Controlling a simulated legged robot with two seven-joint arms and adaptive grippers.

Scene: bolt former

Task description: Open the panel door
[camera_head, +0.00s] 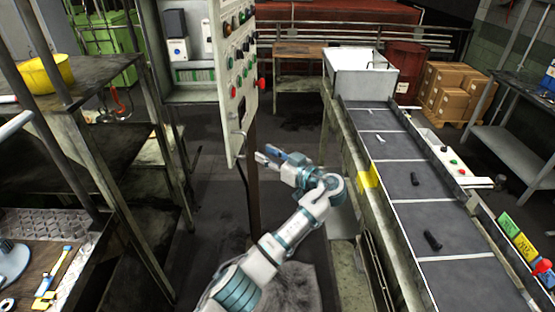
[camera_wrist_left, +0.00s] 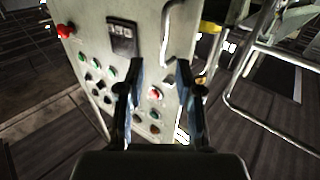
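The panel door (camera_head: 236,75) is a pale control panel with rows of buttons. In the head view it stands swung out from its cabinet (camera_head: 190,50), whose inside shows. My left gripper (camera_head: 265,157) is at the right of the door's lower edge, its fingers pointing left. In the left wrist view the gripper (camera_wrist_left: 160,75) is open, with two dark blue fingers apart and nothing clearly between them. The door face (camera_wrist_left: 140,30) fills the view ahead, and its curved metal handle (camera_wrist_left: 166,40) lies beyond the fingertips. I cannot tell whether they touch. My right gripper is not in view.
A metal workbench (camera_head: 75,75) with a yellow bowl (camera_head: 45,73) stands at the left. A dark post stands just below the door. Floor between bench and conveyor is mostly clear.

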